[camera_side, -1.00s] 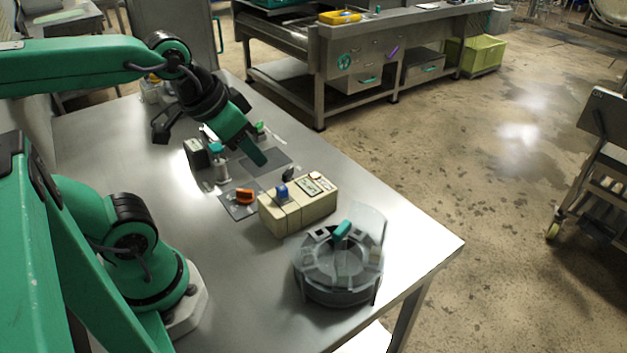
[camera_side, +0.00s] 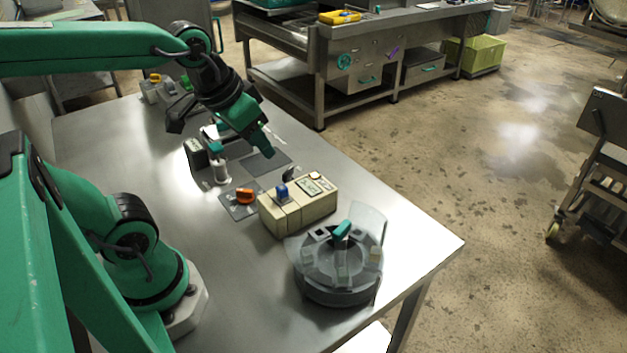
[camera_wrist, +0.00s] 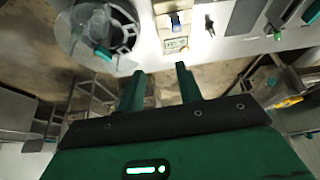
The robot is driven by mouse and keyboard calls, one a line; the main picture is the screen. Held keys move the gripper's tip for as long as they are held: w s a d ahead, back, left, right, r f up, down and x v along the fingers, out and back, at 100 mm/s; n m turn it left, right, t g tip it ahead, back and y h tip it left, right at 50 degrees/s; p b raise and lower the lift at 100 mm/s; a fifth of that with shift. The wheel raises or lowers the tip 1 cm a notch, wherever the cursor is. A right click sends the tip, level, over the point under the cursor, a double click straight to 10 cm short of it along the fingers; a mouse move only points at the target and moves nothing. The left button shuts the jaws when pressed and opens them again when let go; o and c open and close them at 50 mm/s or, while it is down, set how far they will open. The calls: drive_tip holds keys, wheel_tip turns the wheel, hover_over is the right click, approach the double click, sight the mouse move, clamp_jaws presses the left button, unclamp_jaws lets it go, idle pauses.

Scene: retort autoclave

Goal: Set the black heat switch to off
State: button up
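A small black lever, which looks like the black heat switch (camera_side: 289,174), stands just behind the beige control box (camera_side: 318,205) in the side view. The wrist view shows a small black lever (camera_wrist: 210,26) beside the beige box (camera_wrist: 174,44). Its base and on/off markings are too small to read. My gripper (camera_side: 267,152) hangs above the table's far edge, beyond the switch and apart from it. In the wrist view my gripper (camera_wrist: 160,78) has its two green fingers spread with nothing between them.
The box carries a blue knob (camera_side: 282,190). A round grey carousel (camera_side: 338,275) with a clear lid stands at front right. A white cylinder (camera_side: 221,172) stands left of my gripper.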

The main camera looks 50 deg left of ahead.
drive_tip(key=w+a+f+n+g, duration=0.35)
drive_tip(key=w+a, duration=0.35)
drive_tip(key=w, duration=0.3)
drive_tip(key=n+g, duration=0.2)
approach(288, 170)
drive_tip(key=shift+s+d+f+m+t, duration=0.1)
drive_tip(key=shift+s+m+t, duration=0.1)
drive_tip(key=shift+m+t, duration=0.05)
drive_tip(key=shift+f, duration=0.25)
drive_tip(key=shift+f, duration=0.15)
drive_tip(key=shift+f, duration=3.75)
clamp_jaws()
